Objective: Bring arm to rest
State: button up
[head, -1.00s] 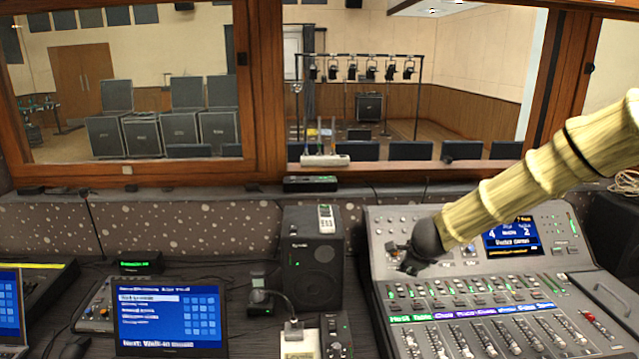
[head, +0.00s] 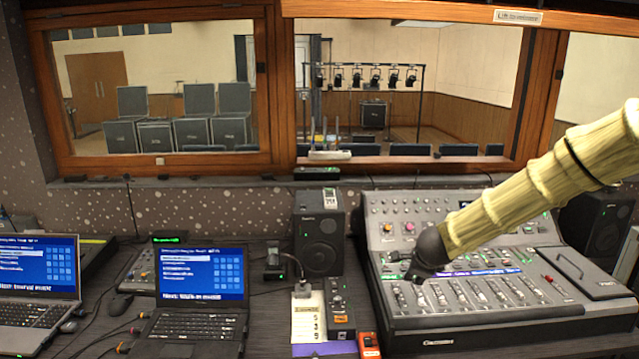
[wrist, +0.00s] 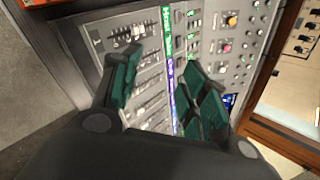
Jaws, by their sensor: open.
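My arm (head: 540,185) comes in from the right edge of the head view, pale and ribbed like bamboo. It ends in my dark gripper (head: 420,275), which shows over the left part of the lighting console (head: 480,328). In the wrist view my gripper (wrist: 160,85) has two green-padded fingers spread apart with nothing between them. The console's faders and green and purple label strip (wrist: 168,60) show beyond the fingers. I cannot tell how far the fingertips are from the panel. The arm and gripper hide part of the console's screen and upper left faders.
Left of the console stand a black speaker (head: 318,240), a small fader box (head: 340,308), a laptop (head: 200,275) and another laptop (head: 40,270). A wooden window frame (head: 275,100) runs behind the desk. A dark speaker (head: 598,218) stands behind the console at right.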

jog(key=s+a+f+n+g, duration=0.15)
jog(key=s+f+n, duration=0.35)
jog(key=s+f, duration=0.7)
jog(key=s+f+n+g, duration=0.2)
jog(key=s+f+n, duration=0.55)
jog(key=f, duration=0.75)
jog(key=s+a+f+n+g, duration=0.1)
jog(key=s+f+n, duration=0.4)
jog(key=s, duration=1.2)
jog(key=s+a+f+n+g, duration=0.1)
jog(key=s+f+n+g, duration=0.3)
jog(key=s, duration=1.4)
notch_tip(320, 180, down, 2)
jog(key=shift+f+n+y, duration=0.15)
jog(key=shift+n+y, duration=0.25)
jog(key=shift+n, duration=0.05)
